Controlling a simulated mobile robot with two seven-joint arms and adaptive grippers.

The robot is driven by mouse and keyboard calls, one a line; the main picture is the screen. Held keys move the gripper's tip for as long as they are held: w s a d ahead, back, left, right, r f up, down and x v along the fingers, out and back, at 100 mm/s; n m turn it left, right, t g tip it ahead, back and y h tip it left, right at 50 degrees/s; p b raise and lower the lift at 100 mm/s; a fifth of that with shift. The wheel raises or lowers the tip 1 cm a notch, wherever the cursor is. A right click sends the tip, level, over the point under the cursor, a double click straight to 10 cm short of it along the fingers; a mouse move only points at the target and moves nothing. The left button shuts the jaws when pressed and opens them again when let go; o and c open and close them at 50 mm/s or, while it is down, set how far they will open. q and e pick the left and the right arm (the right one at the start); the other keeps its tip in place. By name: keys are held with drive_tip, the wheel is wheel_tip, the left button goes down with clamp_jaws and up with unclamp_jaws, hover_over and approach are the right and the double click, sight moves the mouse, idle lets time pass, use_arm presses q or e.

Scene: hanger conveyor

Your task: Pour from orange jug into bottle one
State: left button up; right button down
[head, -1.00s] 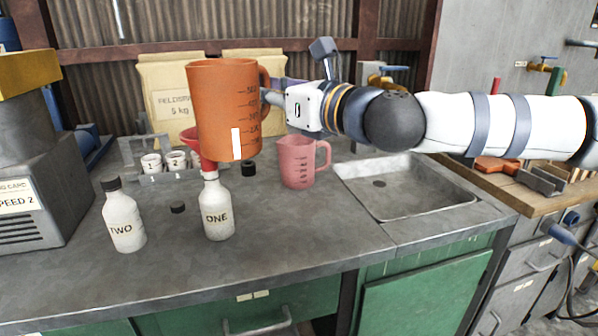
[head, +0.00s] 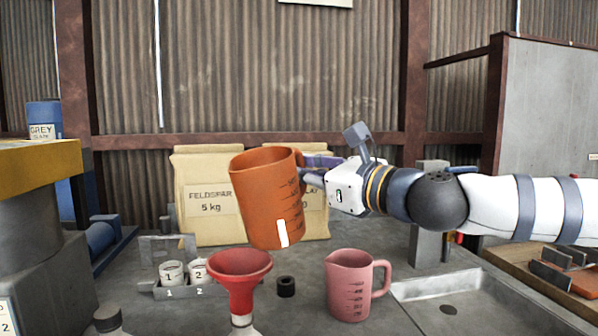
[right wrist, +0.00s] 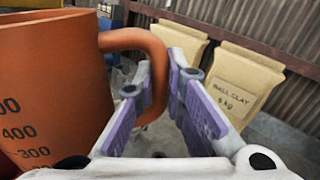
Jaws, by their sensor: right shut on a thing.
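The orange jug (head: 268,198) is held in the air above and slightly right of the red funnel (head: 240,276), its top leaning left. My right gripper (head: 308,170) is shut on the jug's handle, which also shows between the purple fingers in the right wrist view (right wrist: 152,95). The funnel sits on a white bottle neck (head: 243,325) at the bottom edge of the head view; the rest of that bottle, labelled ONE in the earlier view, is out of frame. No liquid shows in the jug or falling. My left gripper is not in view.
A pink jug (head: 349,285) stands right of the funnel, near the sink (head: 450,300). A black cap (head: 286,287) lies between them. Numbered cups (head: 172,272) stand at left. A dark-capped bottle (head: 108,320) is at the bottom left. Paper sacks (head: 208,215) stand behind.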

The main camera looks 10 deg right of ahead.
drive_tip(key=shift+r+n, duration=0.7)
drive_tip(key=shift+r, duration=0.3)
drive_tip(key=shift+r, duration=0.1)
drive_tip(key=shift+s+d+r+n+y, duration=0.1)
drive_tip(key=shift+r+n+y, duration=0.15)
drive_tip(key=shift+n+y, duration=0.05)
drive_tip(key=shift+r, duration=0.1)
drive_tip(key=shift+r+n, duration=0.15)
drive_tip(key=shift+n, duration=0.15)
drive_tip(key=shift+r+n+t, duration=0.2)
drive_tip(key=shift+n+t, duration=0.1)
drive_tip(key=shift+s+a+r+n+y, duration=0.15)
drive_tip(key=shift+r+n, duration=0.15)
drive_tip(key=shift+n, duration=0.2)
drive_tip(key=shift+s+a+r+n+y, duration=0.15)
drive_tip(key=shift+r+n, duration=0.1)
drive_tip(key=shift+n, duration=0.25)
idle(0.4)
